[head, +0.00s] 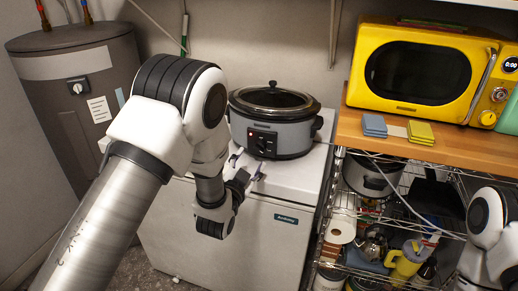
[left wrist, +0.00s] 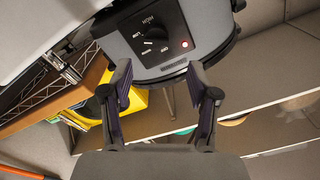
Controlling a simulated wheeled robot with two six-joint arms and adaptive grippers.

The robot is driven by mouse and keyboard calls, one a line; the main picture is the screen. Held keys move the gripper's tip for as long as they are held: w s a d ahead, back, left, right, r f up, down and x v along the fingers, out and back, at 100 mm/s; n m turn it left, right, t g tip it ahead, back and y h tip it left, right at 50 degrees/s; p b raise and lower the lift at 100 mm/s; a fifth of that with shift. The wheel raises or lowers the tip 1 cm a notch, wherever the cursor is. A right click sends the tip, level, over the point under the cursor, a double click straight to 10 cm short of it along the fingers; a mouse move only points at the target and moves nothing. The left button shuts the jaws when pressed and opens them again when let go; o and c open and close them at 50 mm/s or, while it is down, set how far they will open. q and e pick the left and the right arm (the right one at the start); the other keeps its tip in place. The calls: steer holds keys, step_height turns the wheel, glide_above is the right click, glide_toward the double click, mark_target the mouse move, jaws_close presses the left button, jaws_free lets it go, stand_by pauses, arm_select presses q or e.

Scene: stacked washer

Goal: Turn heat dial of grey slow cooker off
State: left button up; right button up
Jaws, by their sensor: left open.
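The grey slow cooker (head: 290,136) with a black rim and lid stands on a white chest-like appliance. Its black heat dial (head: 263,143) is on the front panel. In the left wrist view the dial (left wrist: 155,34) appears rotated in the picture, with labels around it and a lit red light (left wrist: 185,44) beside it. I cannot tell surely which label the dial points at. My left gripper (head: 248,164) is open and empty, in front of and slightly below the dial, apart from it. Its two fingers (left wrist: 161,80) flank the dial's side of the cooker in the left wrist view.
The white appliance (head: 270,232) supports the cooker. A wooden shelf (head: 460,143) at right bears a yellow microwave (head: 418,72) and sponges. A grey water heater (head: 80,95) stands at left.

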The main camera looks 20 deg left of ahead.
mark_target(259, 150)
arm_select(q)
steer(key=w, duration=0.6)
steer(key=shift+d+f+p, duration=0.3)
steer(key=shift+d+p, duration=0.05)
steer(key=shift+p, duration=0.05)
steer(key=shift+w+a+r, duration=0.1)
steer(key=shift+w, duration=0.25)
steer(key=shift+w, duration=0.1)
jaws_close()
